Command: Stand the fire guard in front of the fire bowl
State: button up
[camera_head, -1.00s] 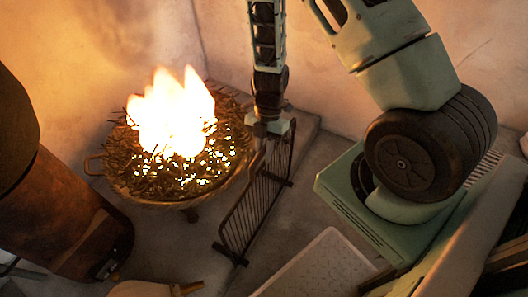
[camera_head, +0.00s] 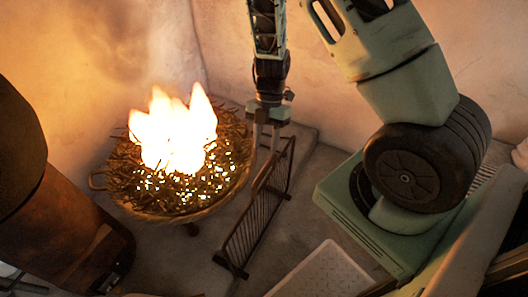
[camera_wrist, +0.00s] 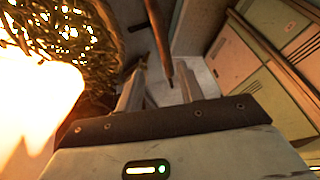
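The fire guard (camera_head: 254,220) is a dark barred panel on two feet. It stands upright on the hearth floor just right of the fire bowl (camera_head: 205,212) in the head view, with a gap between them. The bowl is a wide basket-like dish of twigs with tall flames; part of it shows at the left in the wrist view (camera_wrist: 62,30). My gripper (camera_head: 266,148) is above the guard's far upper end, its fingers spread. In the wrist view my open gripper (camera_wrist: 160,95) has the guard's dark rail (camera_wrist: 161,45) showing between and beyond its fingers. Contact cannot be told.
A large brown cylindrical object (camera_head: 55,225) stands at the left. A pale flat panel (camera_head: 322,272) lies at the front right of the guard. Plaster walls (camera_head: 335,75) close off the back. Some bare floor (camera_head: 190,262) shows in front of the bowl.

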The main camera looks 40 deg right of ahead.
jog(key=w+a+r+m+t+h, duration=0.1)
jog(key=w+a+r+m+t, duration=0.3)
jog(key=a+r, duration=0.35)
jog(key=w+a+r+m+t+h, duration=0.1)
jog(key=w+a+r+m+t, duration=0.4)
jog(key=r, duration=0.3)
jog(key=s+a+r+m+g, duration=0.2)
jog(key=s, duration=0.6)
jog(key=s+a+r+m+g, duration=0.1)
jog(key=s+a+r+g, duration=0.1)
jog(key=s, duration=0.7)
jog(key=s+a+r+m+g+h, duration=0.1)
jog(key=s+a+r+m+g, duration=0.1)
jog(key=s, duration=0.6)
jog(key=shift+s+a+r+m+p, duration=0.15)
jog(key=shift+a+r+m+p, duration=0.15)
jog(key=shift+a, duration=0.35)
notch_tip(320, 180, up, 15)
jog(key=p, duration=1.5)
jog(key=shift+r, duration=0.15)
